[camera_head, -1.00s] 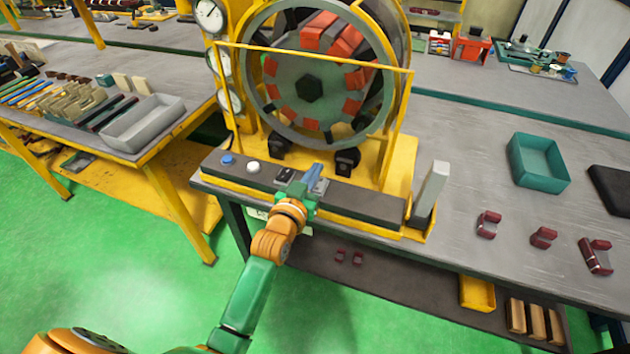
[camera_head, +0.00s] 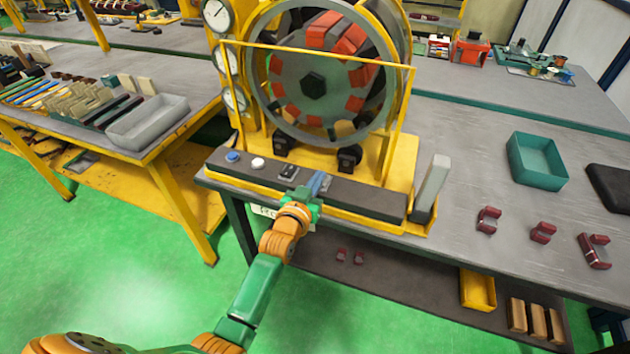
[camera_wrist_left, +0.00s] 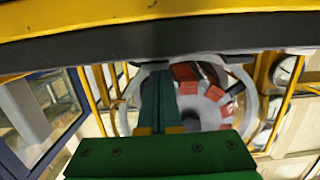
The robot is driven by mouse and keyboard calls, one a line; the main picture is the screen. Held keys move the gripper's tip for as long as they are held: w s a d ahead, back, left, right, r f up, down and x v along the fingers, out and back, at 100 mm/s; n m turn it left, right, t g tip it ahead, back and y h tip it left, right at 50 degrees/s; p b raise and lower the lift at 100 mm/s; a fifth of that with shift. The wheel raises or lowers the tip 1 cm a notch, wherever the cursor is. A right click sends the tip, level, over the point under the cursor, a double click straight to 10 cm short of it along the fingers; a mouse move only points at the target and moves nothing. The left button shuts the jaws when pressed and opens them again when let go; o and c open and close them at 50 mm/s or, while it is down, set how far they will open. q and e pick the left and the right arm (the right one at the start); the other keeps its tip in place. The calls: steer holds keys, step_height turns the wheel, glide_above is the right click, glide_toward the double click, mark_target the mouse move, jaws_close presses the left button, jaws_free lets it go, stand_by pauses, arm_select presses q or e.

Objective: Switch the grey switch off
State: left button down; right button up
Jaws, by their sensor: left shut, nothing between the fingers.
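A long dark control panel (camera_head: 365,199) runs along the front of the yellow stator machine. On it are a blue button (camera_head: 232,156), a white button (camera_head: 257,163) and a small black switch (camera_head: 288,171). My left gripper (camera_head: 320,179) is shut and empty, with its fingertips at the panel just right of the black switch. A bit of grey (camera_head: 328,181) shows beside the fingers; it may be the grey switch, mostly hidden, and its position cannot be told. In the left wrist view, the fingers (camera_wrist_left: 156,95) reach toward the dark panel edge (camera_wrist_left: 200,40). My right gripper is not in view.
The stator wheel (camera_head: 314,86) stands behind a yellow frame (camera_head: 406,120). An upright grey block (camera_head: 432,180) stands at the panel's right end. A teal tray (camera_head: 537,160) and several dark red parts (camera_head: 488,220) lie on the right table.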

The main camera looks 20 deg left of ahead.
arm_select(q)
steer(key=r+p, duration=0.2)
steer(key=w+r+p, duration=0.1)
steer(key=r+p, duration=0.1)
steer(key=shift+r+p, duration=0.3)
steer(key=shift+r, duration=0.05)
steer(key=s+r, duration=0.2)
steer(key=s, duration=0.7)
steer(key=shift+s+a+r+b, duration=0.15)
steer(key=shift+s+r+b, duration=0.15)
steer(key=shift+r, duration=0.1)
